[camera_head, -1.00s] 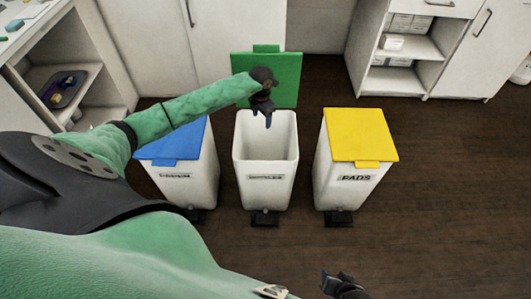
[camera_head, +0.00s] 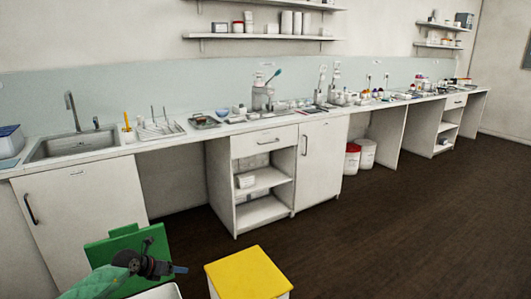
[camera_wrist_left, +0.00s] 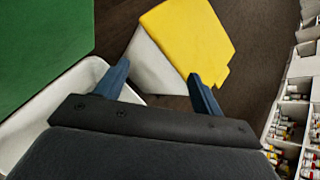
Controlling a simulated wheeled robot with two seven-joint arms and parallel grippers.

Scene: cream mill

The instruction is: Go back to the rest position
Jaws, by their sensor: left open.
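My left gripper (camera_head: 180,269) is at the lower left of the head view, in front of the raised green lid (camera_head: 112,248) and above the open white bin (camera_head: 160,292). In the left wrist view my left gripper (camera_wrist_left: 160,85) has its two blue fingers wide apart with nothing between them. That view also shows the green lid (camera_wrist_left: 40,50) at the left and the open bin's rim (camera_wrist_left: 78,75) below it. My right gripper is in neither current view.
The yellow-lidded bin (camera_head: 246,272) stands right of the open bin, its lid shut. A long counter (camera_head: 225,128) with a sink (camera_head: 75,146) runs along the wall. Red-lidded and white tubs (camera_head: 352,160) stand under it. The dark floor (camera_head: 400,225) at the right is clear.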

